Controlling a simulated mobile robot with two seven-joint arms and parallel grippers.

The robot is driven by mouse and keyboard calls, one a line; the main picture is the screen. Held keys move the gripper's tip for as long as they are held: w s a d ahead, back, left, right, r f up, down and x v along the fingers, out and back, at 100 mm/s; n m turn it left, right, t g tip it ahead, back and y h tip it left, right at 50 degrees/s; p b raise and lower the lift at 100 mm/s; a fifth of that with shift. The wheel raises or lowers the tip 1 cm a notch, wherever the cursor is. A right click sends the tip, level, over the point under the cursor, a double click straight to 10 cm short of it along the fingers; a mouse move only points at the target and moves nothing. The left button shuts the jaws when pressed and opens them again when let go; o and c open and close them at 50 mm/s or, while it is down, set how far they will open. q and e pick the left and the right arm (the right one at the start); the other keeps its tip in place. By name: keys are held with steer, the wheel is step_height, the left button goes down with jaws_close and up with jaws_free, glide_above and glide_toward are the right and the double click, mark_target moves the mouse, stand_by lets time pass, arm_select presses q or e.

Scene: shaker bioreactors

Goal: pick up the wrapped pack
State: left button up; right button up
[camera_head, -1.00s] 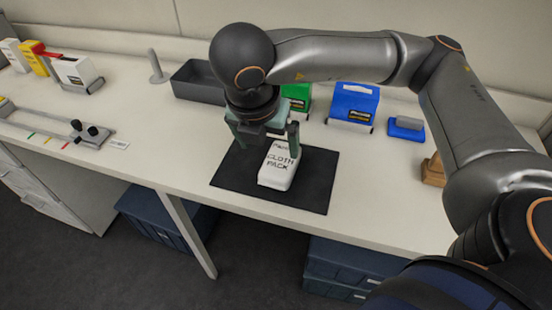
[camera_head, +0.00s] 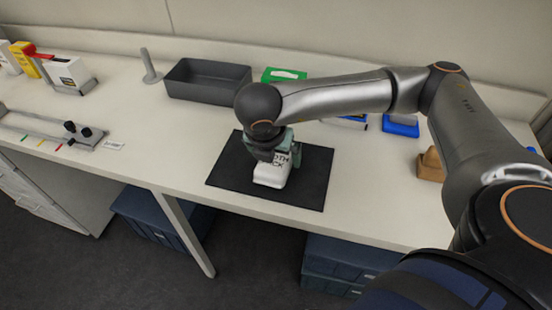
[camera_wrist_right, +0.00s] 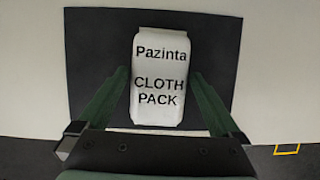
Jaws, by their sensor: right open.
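The wrapped pack (camera_head: 272,174) is white with black lettering and lies on a dark mat (camera_head: 310,190) on the bench. In the right wrist view the pack (camera_wrist_right: 158,75) reads "Pazinta CLOTH PACK". My right gripper (camera_head: 280,160) is over the pack and hides part of it in the head view. In the right wrist view its green fingers (camera_wrist_right: 160,88) stand open, one on each side of the pack, with a gap on both sides. My left gripper is not in view.
A dark grey open bin (camera_head: 207,82) stands behind the mat, with an upright grey post (camera_head: 150,66) to its left. A green box (camera_head: 284,75), a blue holder (camera_head: 400,125) and a brown block (camera_head: 430,165) are nearby. Bare bench lies left of the mat.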

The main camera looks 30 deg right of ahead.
steer(key=shift+w+d+f, duration=0.1)
steer(key=shift+w+f, duration=0.05)
steer(key=shift+f, duration=0.25)
steer(key=shift+f+b, duration=0.25)
steer(key=shift+b, duration=0.4)
steer(key=shift+c, duration=0.4)
steer(key=c, duration=1.1)
